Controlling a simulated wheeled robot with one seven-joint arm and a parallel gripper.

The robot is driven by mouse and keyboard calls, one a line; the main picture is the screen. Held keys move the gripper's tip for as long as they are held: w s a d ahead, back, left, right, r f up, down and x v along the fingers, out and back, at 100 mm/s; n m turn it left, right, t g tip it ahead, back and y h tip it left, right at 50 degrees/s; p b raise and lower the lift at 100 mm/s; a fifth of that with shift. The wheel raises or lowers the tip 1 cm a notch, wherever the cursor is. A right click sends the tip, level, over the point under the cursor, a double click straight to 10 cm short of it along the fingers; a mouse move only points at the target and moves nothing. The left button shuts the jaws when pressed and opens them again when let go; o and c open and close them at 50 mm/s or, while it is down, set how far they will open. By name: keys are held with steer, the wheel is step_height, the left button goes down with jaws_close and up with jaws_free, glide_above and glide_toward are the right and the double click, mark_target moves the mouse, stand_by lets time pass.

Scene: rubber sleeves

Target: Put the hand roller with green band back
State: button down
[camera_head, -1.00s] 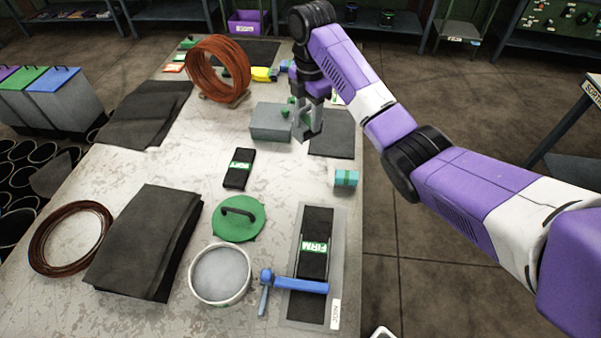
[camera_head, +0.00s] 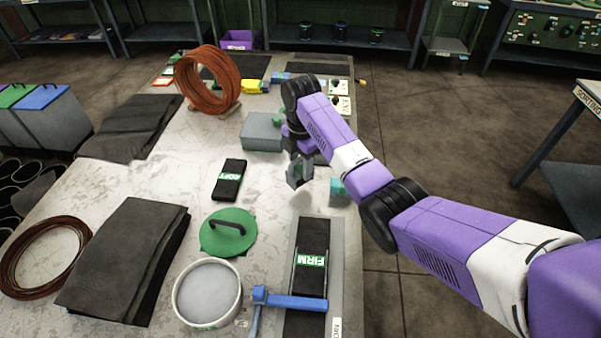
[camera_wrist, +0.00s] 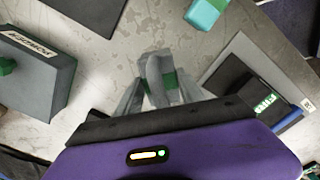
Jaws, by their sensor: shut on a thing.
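My gripper (camera_head: 299,176) is shut on the hand roller with green band, holding it above the bare table right of the black ROPY sleeve. In the wrist view the hand roller (camera_wrist: 158,72) shows as a grey rounded piece with a green band between the fingertips. Much of it is hidden by the fingers, and its lower end is unclear. The table (camera_head: 268,205) is pale and worn beneath it.
A grey box (camera_head: 262,133) stands behind my gripper; a teal block (camera_head: 338,192) is to its right. Nearer are a FIRM strip (camera_head: 312,240) on a grey plate, a blue-handled tool (camera_head: 290,301), a green lid (camera_head: 227,243) and a round tub (camera_head: 207,318).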

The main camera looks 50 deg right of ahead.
mark_target(301, 169)
steer(key=shift+f, duration=1.4)
steer(key=shift+f, duration=0.15)
steer(key=c, duration=0.7)
jaws_free()
step_height(301, 169, up, 12)
steer(key=shift+r+p, duration=0.15)
steer(key=shift+p, duration=0.3)
